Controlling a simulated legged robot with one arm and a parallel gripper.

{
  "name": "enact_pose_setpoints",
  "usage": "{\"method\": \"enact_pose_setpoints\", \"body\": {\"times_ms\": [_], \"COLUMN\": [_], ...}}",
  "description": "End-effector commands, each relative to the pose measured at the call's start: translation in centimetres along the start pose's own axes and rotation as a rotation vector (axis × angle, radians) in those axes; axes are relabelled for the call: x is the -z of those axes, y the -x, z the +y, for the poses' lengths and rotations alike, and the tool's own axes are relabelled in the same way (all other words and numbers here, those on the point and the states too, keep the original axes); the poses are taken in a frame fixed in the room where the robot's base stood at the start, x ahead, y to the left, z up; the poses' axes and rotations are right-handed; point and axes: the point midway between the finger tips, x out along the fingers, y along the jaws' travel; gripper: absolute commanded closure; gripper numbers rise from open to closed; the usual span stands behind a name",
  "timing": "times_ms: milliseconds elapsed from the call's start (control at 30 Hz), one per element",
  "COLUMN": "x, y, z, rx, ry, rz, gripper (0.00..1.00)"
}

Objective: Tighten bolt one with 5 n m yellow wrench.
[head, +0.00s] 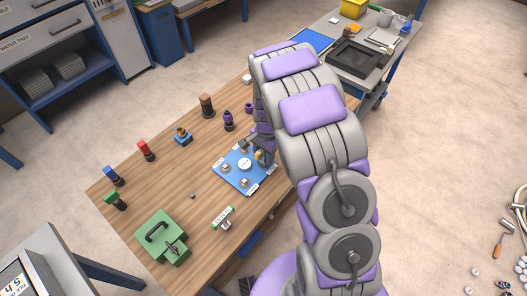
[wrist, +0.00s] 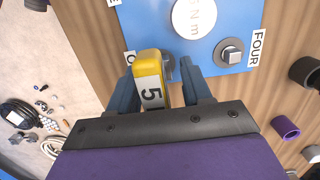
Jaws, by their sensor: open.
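The yellow wrench (wrist: 147,63) has a white label with a 5. It stands at the edge of the blue plate (wrist: 225,15), beside a label that is mostly hidden. A grey bolt part (wrist: 168,66) shows just beside the wrench. My gripper (wrist: 158,70) is open, with one blue finger on each side of the wrench. I cannot tell whether the fingers touch it. In the head view the wrench (head: 259,156) is small and partly covered by my gripper (head: 264,146), at the plate's (head: 229,173) right side. Bolt one cannot be read clearly.
The plate bears a round white 5 N m disc (wrist: 195,16) and a bolt (wrist: 231,53) labelled FOUR. Bare wood lies left of the plate.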

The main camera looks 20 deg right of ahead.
Motion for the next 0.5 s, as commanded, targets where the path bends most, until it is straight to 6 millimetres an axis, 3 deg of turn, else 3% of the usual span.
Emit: {"method": "enact_pose_setpoints", "body": {"times_ms": [200, 500], "x": [-0.01, -0.02], "y": [0.02, 0.03], "z": [0.0, 0.01], "rx": [0.0, 0.0], "ry": [0.0, 0.0], "rz": [-0.001, -0.001], "gripper": [0.53, 0.82]}}
